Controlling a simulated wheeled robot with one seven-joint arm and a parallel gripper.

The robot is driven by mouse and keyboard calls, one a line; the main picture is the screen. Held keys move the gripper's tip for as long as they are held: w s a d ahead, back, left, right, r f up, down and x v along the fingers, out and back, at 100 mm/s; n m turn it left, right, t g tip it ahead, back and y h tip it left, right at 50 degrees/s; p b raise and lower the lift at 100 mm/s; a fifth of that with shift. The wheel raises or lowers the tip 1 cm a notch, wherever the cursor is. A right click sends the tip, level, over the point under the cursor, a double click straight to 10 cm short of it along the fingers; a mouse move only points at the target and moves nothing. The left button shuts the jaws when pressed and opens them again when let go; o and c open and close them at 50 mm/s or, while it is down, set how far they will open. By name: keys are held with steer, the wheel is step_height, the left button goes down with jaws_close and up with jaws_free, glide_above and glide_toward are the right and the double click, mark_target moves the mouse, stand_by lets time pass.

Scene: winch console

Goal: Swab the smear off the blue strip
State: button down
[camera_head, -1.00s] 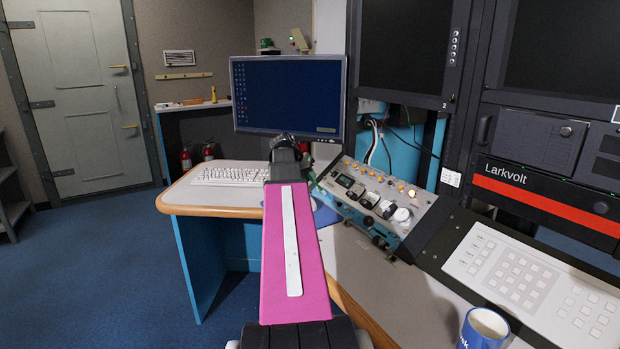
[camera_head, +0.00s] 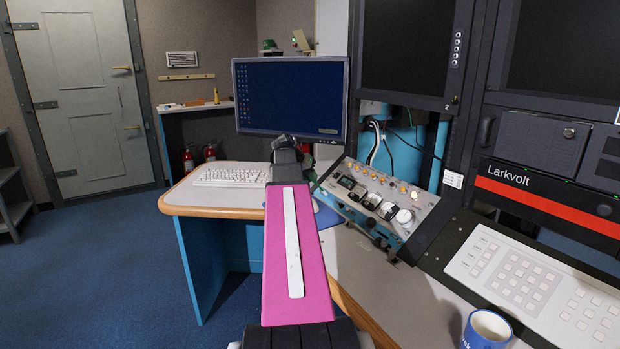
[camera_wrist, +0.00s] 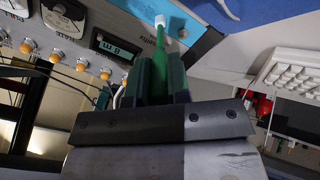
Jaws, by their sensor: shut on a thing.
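In the wrist view my gripper (camera_wrist: 160,72) is shut on a green swab (camera_wrist: 160,42) with a whitish tip. The swab points up the picture, over the edge of the control panel. The blue strip (camera_wrist: 203,42) runs along that panel edge, close to the swab's tip. A pale spot (camera_wrist: 183,33) shows by the strip; I cannot tell whether it is the smear. I cannot tell whether the tip touches the strip. In the head view my pink arm hides most of the gripper, beside the panel's left end.
The control panel (camera_head: 385,203) has several knobs and lit amber lamps. A monitor (camera_head: 290,95) and a keyboard (camera_head: 232,176) stand on the desk to the left. A blue mug (camera_head: 487,330) and a white keypad (camera_head: 520,280) are at the lower right. Cables hang behind the panel.

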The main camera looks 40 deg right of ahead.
steer(key=shift+s, duration=0.5)
steer(key=shift+s+a, duration=0.1)
steer(key=shift+s, duration=0.4)
steer(key=shift+s, duration=0.25)
steer(key=shift+s+a, duration=0.1)
stand_by(0.5)
steer(key=shift+s, duration=0.55)
